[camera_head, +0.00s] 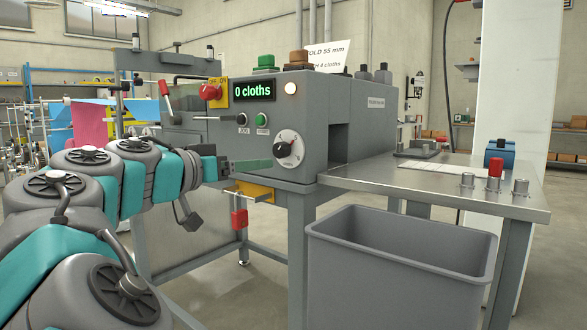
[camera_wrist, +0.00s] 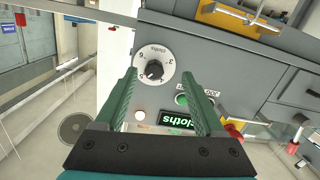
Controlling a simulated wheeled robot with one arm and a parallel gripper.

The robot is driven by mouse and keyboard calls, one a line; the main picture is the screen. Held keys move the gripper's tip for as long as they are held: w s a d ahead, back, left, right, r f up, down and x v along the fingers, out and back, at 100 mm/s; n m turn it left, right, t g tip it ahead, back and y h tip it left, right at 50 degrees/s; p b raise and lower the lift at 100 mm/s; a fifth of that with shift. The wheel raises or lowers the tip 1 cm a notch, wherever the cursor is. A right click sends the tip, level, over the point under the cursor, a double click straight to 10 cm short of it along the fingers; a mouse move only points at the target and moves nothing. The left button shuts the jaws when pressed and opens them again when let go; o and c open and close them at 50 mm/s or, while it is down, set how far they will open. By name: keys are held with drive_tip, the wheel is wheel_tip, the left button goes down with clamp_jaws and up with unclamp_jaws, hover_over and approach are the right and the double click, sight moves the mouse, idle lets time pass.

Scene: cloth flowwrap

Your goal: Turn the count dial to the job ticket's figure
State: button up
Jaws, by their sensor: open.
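The count dial (camera_head: 289,149) is a white round plate with a black knob on the front of the grey machine. In the wrist view the dial (camera_wrist: 154,69) appears upside down, and I cannot tell for sure which figure its knob points at. My gripper (camera_head: 262,165) is open, its green fingers just left of the dial in the head view. In the wrist view my gripper (camera_wrist: 160,73) has its fingertips either side of the knob, apart from it. The display (camera_head: 252,90) reads "0 cloths".
Two round push buttons (camera_head: 251,120) sit left of the dial. A red knob (camera_head: 210,91) on a yellow plate is further left. A grey bin (camera_head: 400,255) stands in front of a steel side table (camera_head: 450,190). A yellow bracket (camera_head: 250,192) juts out below.

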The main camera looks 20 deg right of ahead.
sight(277, 151)
drive_tip(key=shift+m+t+h, duration=0.3)
drive_tip(key=shift+m+h, duration=0.1)
drive_tip(key=x, duration=0.2)
drive_tip(key=r+x, duration=0.1)
drive_tip(key=x, duration=0.3)
drive_tip(key=shift+d+r, duration=0.3)
drive_tip(key=shift+d, duration=0.05)
clamp_jaws()
